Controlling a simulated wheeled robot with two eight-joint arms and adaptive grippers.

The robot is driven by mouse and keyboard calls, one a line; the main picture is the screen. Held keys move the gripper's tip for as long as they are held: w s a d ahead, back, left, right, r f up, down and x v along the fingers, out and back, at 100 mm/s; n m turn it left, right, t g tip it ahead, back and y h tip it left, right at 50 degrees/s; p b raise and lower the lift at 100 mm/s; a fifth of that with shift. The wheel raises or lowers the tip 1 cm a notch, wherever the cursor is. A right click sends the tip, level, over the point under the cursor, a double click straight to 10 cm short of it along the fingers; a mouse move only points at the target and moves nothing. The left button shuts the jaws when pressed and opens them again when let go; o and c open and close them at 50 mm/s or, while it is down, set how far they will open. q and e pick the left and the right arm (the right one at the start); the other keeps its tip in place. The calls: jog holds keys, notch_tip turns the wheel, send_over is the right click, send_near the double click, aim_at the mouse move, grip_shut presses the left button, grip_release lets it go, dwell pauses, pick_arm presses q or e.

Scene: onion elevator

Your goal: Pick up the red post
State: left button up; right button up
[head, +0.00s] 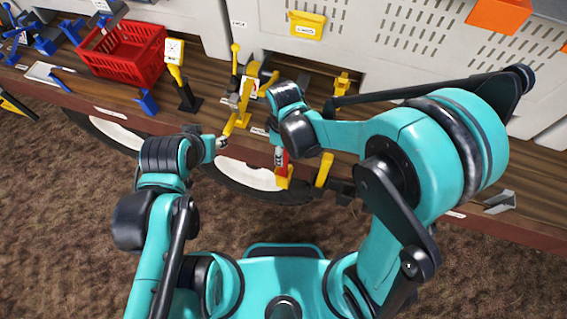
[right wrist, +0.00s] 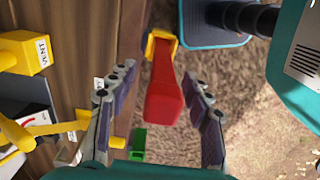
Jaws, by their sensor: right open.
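The red post (right wrist: 164,95) stands out between the two fingers of my right gripper (right wrist: 158,100) in the right wrist view, with a yellow piece (right wrist: 162,42) at its far end. The right gripper is open, with a finger on either side of the post and visible gaps. In the head view a strip of the red post (head: 285,157) shows beside the right gripper (head: 279,160), above a yellow base (head: 284,183). My left gripper (head: 222,142) is near the bench edge, to the left of the post; its fingers are too small to read.
A yellow lever (head: 238,118) stands between the grippers. Another yellow post (head: 324,169) is close on the right. A red crate (head: 122,53) and a yellow-headed post (head: 175,55) stand left on the wooden bench. A yellow labelled box (right wrist: 24,52) and small green piece (right wrist: 138,143) show in the wrist view.

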jog(key=shift+s, duration=0.15)
grip_shut()
jog(key=shift+r, duration=0.1)
